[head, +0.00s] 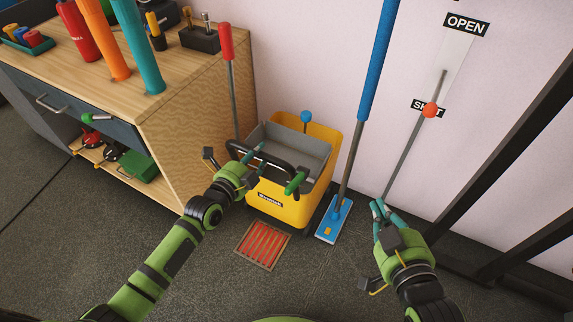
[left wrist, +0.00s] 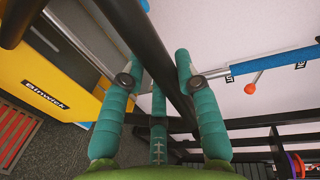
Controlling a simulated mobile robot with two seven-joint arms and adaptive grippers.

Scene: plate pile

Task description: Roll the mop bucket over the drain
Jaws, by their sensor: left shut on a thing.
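The yellow mop bucket (head: 277,205), with a grey wringer insert and black handle bar (head: 275,152), stands upright on the dark floor against the wall. The drain (head: 263,245), a red-orange grate in a brown frame, lies just in front of the bucket; it also shows in the left wrist view (left wrist: 14,128). My left gripper (head: 251,158) is shut on the handle bar; the left wrist view shows its teal fingers on either side of the black bar (left wrist: 160,65). My right gripper (head: 381,210) is right of the bucket, away from it; its finger gap is unclear.
A blue mop (head: 333,220) leans on the wall right of the bucket. A wooden workbench (head: 200,110) with tools stands left. A wall lever with a red ball (head: 430,110) and black rails (head: 500,160) are at right. Floor around the drain's front is clear.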

